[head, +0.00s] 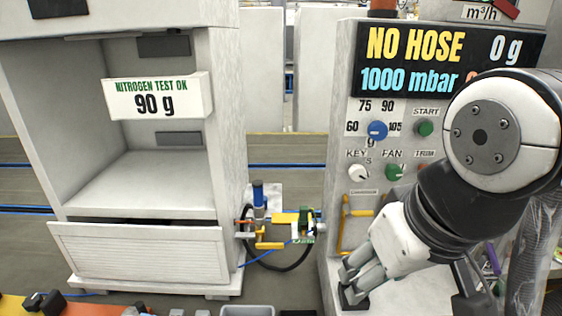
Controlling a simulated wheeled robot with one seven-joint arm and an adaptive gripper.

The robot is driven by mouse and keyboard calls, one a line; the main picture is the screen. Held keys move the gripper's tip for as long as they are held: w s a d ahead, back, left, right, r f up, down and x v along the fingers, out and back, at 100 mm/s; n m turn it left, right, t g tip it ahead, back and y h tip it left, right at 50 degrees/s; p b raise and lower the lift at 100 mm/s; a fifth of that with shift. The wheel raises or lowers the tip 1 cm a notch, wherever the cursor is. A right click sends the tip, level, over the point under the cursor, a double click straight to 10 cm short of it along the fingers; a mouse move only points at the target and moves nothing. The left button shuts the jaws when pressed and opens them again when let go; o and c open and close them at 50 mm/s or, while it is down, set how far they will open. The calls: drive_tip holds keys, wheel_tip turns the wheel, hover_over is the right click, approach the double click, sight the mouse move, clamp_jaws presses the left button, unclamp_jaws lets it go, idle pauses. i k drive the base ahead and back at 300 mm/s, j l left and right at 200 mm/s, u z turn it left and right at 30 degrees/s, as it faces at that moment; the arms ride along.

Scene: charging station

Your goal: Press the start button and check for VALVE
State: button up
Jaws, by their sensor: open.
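The green start button (425,128) is on the charging station's front panel, under the word START. Above it, the black display (440,60) reads "NO HOSE", "0 g" and "1000 mbar"; my arm covers its lower right part. The word VALVE does not show on the part I can see. My gripper (354,286) is open and points down and to the left, low in front of the station, well below the start button and apart from it. I see nothing between its fingers.
A blue knob (377,131), white key knob (358,172) and green fan knob (394,172) share the panel. To the left, a white cabinet (232,120) bears a "NITROGEN TEST OK 90 g" sign (157,97). Yellow-handled valves and a hose (275,267) sit between.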

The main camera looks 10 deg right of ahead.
sight(425, 129)
drive_tip(key=z, duration=0.85)
